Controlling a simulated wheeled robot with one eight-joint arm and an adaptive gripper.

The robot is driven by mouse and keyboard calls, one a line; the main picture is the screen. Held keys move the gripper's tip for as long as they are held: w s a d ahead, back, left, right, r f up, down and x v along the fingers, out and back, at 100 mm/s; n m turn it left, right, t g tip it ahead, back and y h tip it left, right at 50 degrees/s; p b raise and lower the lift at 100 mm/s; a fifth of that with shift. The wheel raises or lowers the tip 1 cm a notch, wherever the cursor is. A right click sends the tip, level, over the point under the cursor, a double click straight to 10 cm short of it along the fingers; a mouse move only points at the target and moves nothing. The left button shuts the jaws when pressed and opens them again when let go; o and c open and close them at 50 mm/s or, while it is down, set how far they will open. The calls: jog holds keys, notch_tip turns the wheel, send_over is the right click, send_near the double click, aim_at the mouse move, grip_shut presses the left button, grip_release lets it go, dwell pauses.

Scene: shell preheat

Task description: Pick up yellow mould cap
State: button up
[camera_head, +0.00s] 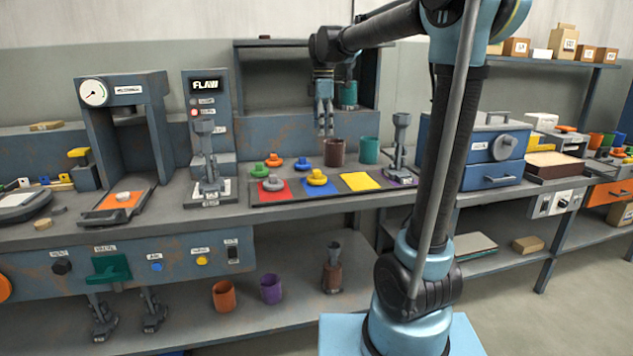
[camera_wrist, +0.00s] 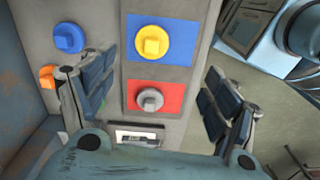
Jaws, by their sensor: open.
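The yellow mould cap (camera_head: 316,177) sits on a blue square of the workbench mat. The wrist view shows the yellow cap (camera_wrist: 152,42) from above, a round flange with a square knob, on its blue square (camera_wrist: 185,27). My gripper (camera_head: 325,130) points down above the bench, behind the cap in the head view. In the wrist view my gripper (camera_wrist: 157,92) is open and empty, its fingers spread left and right. The grey cap on the red square lies between the fingers in that picture; the yellow cap is farther up.
The grey cap (camera_head: 272,184) is on the red square. Green (camera_head: 259,169), orange (camera_head: 273,160) and blue (camera_head: 301,164) caps stand behind. A brown cup (camera_head: 334,152) and teal cup (camera_head: 369,150) stand to the right. The yellow square (camera_head: 360,181) is empty.

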aim_at(319, 170)
jog(key=shift+n, duration=0.3)
jog(key=f, duration=0.8)
jog(key=w+a+f, duration=0.1)
jog(key=f, duration=0.2)
jog(key=shift+f, duration=0.4)
jog(key=shift+w+f, duration=0.2)
jog(key=shift+f, duration=2.45)
jog(key=shift+c, duration=0.2)
jog(key=c, duration=1.1)
